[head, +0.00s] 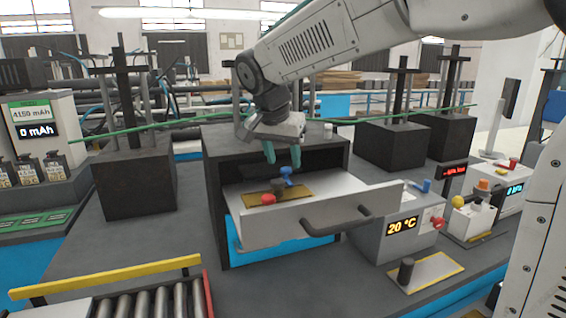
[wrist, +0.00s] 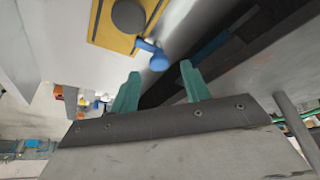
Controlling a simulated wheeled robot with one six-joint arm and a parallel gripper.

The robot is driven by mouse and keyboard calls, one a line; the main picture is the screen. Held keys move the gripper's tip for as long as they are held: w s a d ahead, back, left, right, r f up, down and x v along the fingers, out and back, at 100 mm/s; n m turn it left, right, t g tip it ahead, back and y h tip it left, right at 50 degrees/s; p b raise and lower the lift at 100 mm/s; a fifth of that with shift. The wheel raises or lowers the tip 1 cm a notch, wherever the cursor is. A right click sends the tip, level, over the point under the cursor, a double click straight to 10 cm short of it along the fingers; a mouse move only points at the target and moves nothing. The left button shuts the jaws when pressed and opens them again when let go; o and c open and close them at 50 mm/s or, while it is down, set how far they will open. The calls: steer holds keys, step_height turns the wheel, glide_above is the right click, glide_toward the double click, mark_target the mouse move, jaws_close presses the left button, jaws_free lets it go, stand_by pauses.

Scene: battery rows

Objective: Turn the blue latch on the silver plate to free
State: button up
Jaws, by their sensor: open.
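A blue latch (head: 287,174) stands in an open silver drawer (head: 345,207), beside a dark round knob (head: 277,186). It also shows in the wrist view (wrist: 158,61), at the edge of a yellow plate (wrist: 107,32). The drawer's pale metal surface is around that plate. My gripper (head: 283,155), with teal fingers, is open and empty just above the latch. In the wrist view the latch head shows between and beyond my two fingertips (wrist: 160,71); contact cannot be told.
The drawer handle (head: 337,220) sticks out in front. The dark cabinet (head: 215,160) roofs the drawer's rear close behind my fingers. At right stand a box reading 20 °C (head: 395,238) with another blue latch (head: 424,185), and a yellow-edged plate (head: 435,272). A roller conveyor (head: 150,302) lies front left.

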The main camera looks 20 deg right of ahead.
steer(key=shift+x, duration=1.05)
steer(key=c, duration=1)
steer(key=shift+s+n, duration=0.1)
steer(key=shift+n, duration=0.3)
steer(key=n+t+y, duration=0.1)
steer(key=n, duration=0.2)
steer(key=shift+s+d+n, duration=0.1)
steer(key=shift+d+n, duration=0.05)
steer(key=shift+n, duration=0.25)
steer(key=n+y, duration=0.2)
steer(key=n, duration=0.2)
steer(key=shift+d, duration=0.2)
steer(key=n+y, duration=0.1)
steer(key=n, duration=0.1)
steer(key=n+y, duration=0.1)
steer(key=n, duration=0.2)
steer(key=shift+d, duration=0.15)
steer(key=n+y, duration=0.1)
steer(key=n, duration=0.3)
steer(key=shift+d+g, duration=0.1)
steer(key=shift+g, duration=0.3)
steer(key=shift+n+y, duration=0.3)
